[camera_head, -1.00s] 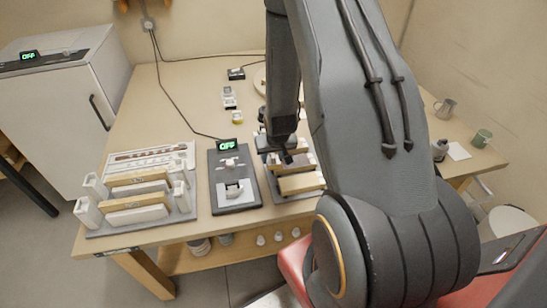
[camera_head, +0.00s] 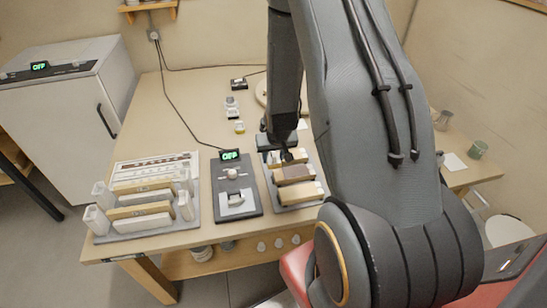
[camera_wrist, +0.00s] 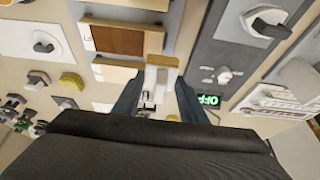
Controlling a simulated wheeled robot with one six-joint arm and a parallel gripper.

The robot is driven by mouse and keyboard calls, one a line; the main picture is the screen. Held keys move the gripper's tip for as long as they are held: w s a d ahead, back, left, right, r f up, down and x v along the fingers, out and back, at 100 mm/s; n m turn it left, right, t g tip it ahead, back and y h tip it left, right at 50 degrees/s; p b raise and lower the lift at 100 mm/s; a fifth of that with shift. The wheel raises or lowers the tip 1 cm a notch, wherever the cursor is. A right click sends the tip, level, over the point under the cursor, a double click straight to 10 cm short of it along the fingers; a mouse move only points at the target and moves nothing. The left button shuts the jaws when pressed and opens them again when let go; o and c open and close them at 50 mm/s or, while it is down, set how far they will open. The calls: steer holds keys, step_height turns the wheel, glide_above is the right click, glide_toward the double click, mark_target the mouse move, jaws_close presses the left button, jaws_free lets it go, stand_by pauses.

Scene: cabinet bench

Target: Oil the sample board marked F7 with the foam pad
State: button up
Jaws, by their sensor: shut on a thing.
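My gripper (camera_wrist: 157,100) is shut on a small pale block with a tan edge, which I take for the foam pad (camera_wrist: 160,78). In the head view my arm hides most of the gripper, which is over the right tray. A board with a dark brown face (camera_head: 292,173) lies in that tray, and it also shows in the wrist view (camera_wrist: 118,41), just beyond and left of the pad. A paler board (camera_head: 299,192) lies in front of it. I cannot read F7 on any board. I cannot tell whether the pad touches a board.
The right tray stands beside a dark device (camera_head: 237,190) with an OFF display. Left of that is a rack (camera_head: 143,200) with pale boards and holders. Small containers (camera_head: 238,127) stand behind. Cups (camera_head: 478,149) are at the right.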

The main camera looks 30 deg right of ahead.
mark_target(274, 153)
steer(key=shift+r, duration=0.15)
steer(key=shift+r+p, duration=1.05)
steer(key=shift+r, duration=0.35)
